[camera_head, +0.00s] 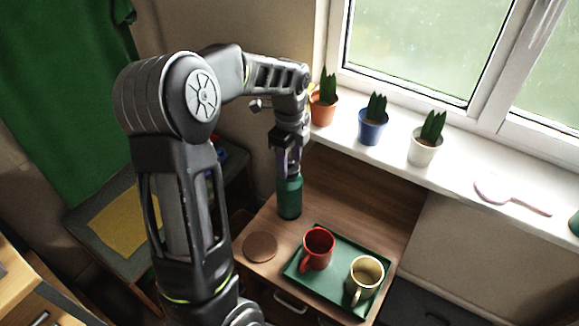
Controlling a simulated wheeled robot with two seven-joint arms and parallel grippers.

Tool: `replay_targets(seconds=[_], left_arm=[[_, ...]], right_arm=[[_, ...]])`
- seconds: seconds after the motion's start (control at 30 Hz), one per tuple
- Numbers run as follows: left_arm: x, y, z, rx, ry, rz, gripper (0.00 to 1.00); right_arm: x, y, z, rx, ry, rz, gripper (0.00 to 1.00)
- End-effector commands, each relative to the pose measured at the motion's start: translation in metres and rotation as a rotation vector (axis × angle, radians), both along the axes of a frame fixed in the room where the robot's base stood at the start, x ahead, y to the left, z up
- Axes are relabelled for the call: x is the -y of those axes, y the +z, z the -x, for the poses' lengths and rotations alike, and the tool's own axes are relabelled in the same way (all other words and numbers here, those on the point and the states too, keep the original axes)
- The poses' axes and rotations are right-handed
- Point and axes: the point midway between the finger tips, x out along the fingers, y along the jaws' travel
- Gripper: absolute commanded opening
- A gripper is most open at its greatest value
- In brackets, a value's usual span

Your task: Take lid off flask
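The green flask (289,199) stands upright on the wooden cabinet top, behind the tray. My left gripper (288,172) points straight down at the top of the flask. Its fingers are right at the flask's upper end and cover it. The lid cannot be made out apart from the fingers. Whether the fingers are closed on it cannot be told. My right gripper is not in view.
A green tray (335,292) holds a red mug (318,247) and a cream mug (365,277). A round brown coaster (260,247) lies left of the tray. Potted plants line the white windowsill (460,170), with a pink hand mirror (492,190).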

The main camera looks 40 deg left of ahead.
Motion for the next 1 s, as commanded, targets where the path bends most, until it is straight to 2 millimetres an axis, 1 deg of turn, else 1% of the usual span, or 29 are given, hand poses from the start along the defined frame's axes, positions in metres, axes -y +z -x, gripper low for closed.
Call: replay_targets(seconds=[0.03,0.07,0.47,0.77,0.87,1.0], left_arm=[[0.000,0.000,0.000,0.000,0.000,0.000,0.45],[0.000,0.000,0.000,0.000,0.000,0.000,0.43],[0.000,0.000,0.000,0.000,0.000,0.000,0.10],[0.000,0.003,0.000,0.002,0.000,0.000,0.10],[0.000,0.012,-0.001,0.003,0.000,0.000,0.10],[0.000,0.035,-0.001,0.005,0.000,-0.002,0.10]], right_arm=[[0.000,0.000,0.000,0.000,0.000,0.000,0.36],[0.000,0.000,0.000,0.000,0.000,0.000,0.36],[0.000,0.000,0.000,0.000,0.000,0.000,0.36],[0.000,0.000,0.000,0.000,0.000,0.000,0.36],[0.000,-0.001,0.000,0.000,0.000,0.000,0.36],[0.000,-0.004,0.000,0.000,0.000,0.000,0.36]])
